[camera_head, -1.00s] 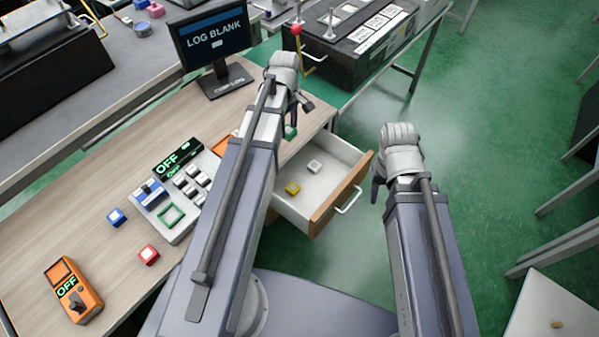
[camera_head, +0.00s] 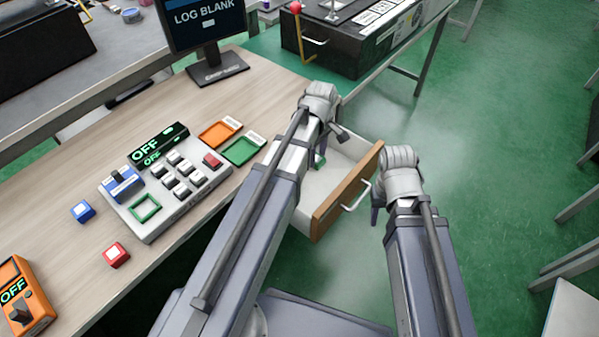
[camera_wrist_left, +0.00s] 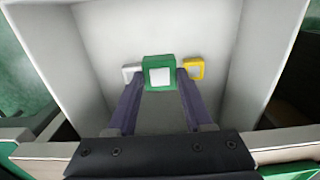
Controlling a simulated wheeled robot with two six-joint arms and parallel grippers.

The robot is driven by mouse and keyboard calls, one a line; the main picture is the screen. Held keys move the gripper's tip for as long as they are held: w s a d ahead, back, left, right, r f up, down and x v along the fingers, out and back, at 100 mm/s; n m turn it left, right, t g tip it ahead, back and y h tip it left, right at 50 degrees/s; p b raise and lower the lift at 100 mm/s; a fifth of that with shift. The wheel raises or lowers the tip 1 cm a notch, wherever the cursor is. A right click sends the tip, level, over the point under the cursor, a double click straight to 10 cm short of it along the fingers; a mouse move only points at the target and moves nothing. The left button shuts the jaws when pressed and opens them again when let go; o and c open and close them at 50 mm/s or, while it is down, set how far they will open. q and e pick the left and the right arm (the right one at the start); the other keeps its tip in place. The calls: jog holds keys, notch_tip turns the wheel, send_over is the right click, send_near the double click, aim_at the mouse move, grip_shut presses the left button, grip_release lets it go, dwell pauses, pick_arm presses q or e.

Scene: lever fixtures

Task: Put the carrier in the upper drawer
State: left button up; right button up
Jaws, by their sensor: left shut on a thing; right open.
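The green carrier with a pale square face (camera_wrist_left: 159,72) is pinched between the fingertips of my left gripper (camera_wrist_left: 158,82). In the head view, a bit of its green (camera_head: 319,163) shows under my left gripper (camera_head: 321,155), over the open drawer (camera_head: 345,197). The drawer has pale inner walls and a wooden front. In the wrist view, a white block (camera_wrist_left: 131,70) and a yellow block (camera_wrist_left: 194,68) lie in it on either side of the carrier. I cannot tell how far the carrier is above the drawer floor. My right gripper (camera_head: 377,203) is open and empty, right of the drawer front.
A keypad panel (camera_head: 170,190), orange tray (camera_head: 219,133) and green tray (camera_head: 243,150) lie on the wooden desk. Blue (camera_head: 82,211) and red (camera_head: 117,254) blocks and an orange switch box (camera_head: 22,300) are further left. A monitor (camera_head: 207,30) stands behind.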

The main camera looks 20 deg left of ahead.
pick_arm(q)
jog(key=shift+f+b, duration=4.8)
jog(key=shift+f, duration=0.1)
jog(key=shift+f, duration=0.1)
jog(key=shift+f, duration=0.15)
jog(key=o, duration=1)
notch_tip(320, 180, up, 12)
jog(key=p, duration=1.2)
jog(key=shift+r, duration=0.25)
